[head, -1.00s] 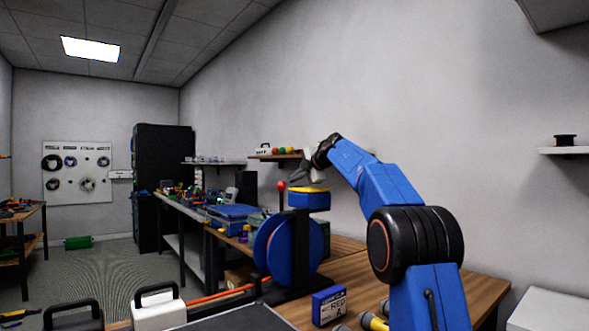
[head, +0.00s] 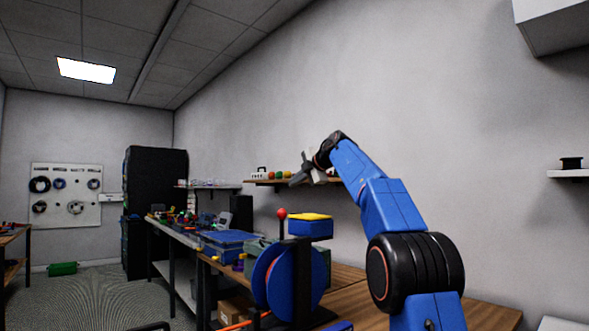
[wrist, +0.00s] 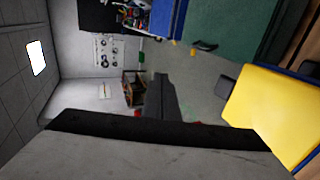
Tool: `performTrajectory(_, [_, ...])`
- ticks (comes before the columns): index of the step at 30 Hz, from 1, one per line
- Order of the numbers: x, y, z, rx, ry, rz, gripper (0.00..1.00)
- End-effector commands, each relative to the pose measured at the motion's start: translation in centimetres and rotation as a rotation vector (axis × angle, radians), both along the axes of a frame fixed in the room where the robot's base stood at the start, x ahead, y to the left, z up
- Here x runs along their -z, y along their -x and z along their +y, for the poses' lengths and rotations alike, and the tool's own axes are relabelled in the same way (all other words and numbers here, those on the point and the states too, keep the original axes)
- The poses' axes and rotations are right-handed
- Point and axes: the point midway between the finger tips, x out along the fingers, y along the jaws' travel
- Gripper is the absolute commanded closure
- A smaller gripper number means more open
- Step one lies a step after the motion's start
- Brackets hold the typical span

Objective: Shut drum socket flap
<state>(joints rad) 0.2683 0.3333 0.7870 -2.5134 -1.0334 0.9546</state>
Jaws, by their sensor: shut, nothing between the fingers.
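The cable drum (head: 275,280) is a blue reel on a black stand on the bench. A blue socket box (head: 310,230) sits at its top, with a yellow flap (head: 311,216) lying about flat over it. I cannot tell whether the flap is fully down. In the wrist view the yellow flap (wrist: 275,112) is large at the right, beside my finger. My gripper (head: 297,179) is shut and empty, above the flap and apart from it. It also shows in the wrist view (wrist: 160,97).
A red ball-topped lever (head: 282,214) stands just left of the socket box. A wall shelf (head: 290,182) with small coloured things is behind my gripper. Blue crates (head: 228,243) and loose items fill the bench at left. The air above the drum is clear.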

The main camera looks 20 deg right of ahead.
Motion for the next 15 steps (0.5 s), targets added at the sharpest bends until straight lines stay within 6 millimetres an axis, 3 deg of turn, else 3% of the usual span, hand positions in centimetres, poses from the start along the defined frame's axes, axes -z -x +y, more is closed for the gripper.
performTrajectory(15, [-4.5, -0.2, 0.0, -0.001, 0.000, -0.002, 1.00])
